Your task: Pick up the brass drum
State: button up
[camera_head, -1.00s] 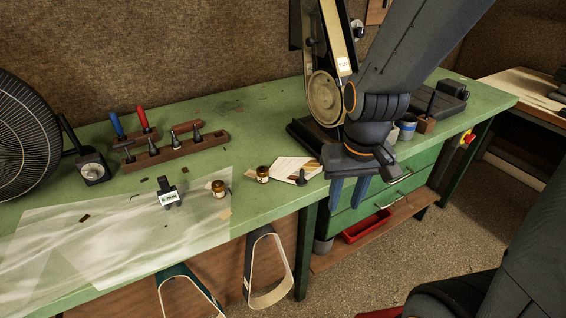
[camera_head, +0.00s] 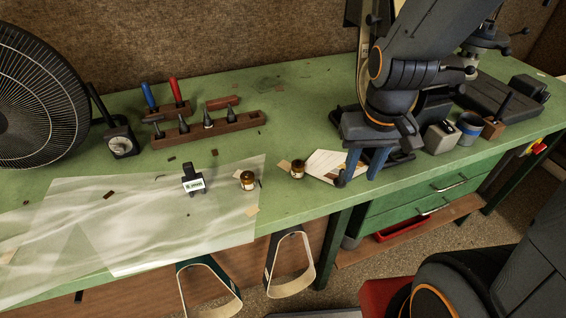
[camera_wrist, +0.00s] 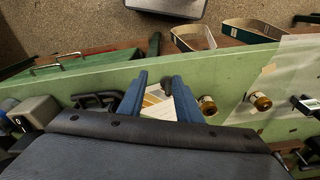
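Two small brass-coloured cylinders with pale labels stand on the green bench: a left one (camera_head: 248,181) on the translucent sheet's right edge and a right one (camera_head: 298,168) beside a paper card. Both also show in the wrist view, the nearer one (camera_wrist: 207,105) just right of my fingers and the farther one (camera_wrist: 260,101) beyond it. I cannot tell which is the brass drum. My gripper (camera_head: 362,172) has blue fingers pointing down near the card, right of both cylinders. In the wrist view my gripper (camera_wrist: 159,78) is open, with nothing held between the fingers.
The paper card (camera_head: 327,165) lies under my fingers with a dark hooked piece near it. A labelled black stand (camera_head: 192,182) stands on the sheet. A wooden tool rack (camera_head: 210,128) and a fan (camera_head: 38,95) are behind left. A blue-grey cup (camera_head: 468,128) stands right.

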aim_at(296, 172)
jog(key=u, duration=0.25)
jog(key=i, duration=0.25)
jog(key=u, duration=0.3)
jog(key=k, duration=0.5)
jog(key=z, duration=2.45)
jog(key=k, duration=1.3)
jog(key=u, duration=1.8)
jog(key=i, duration=1)
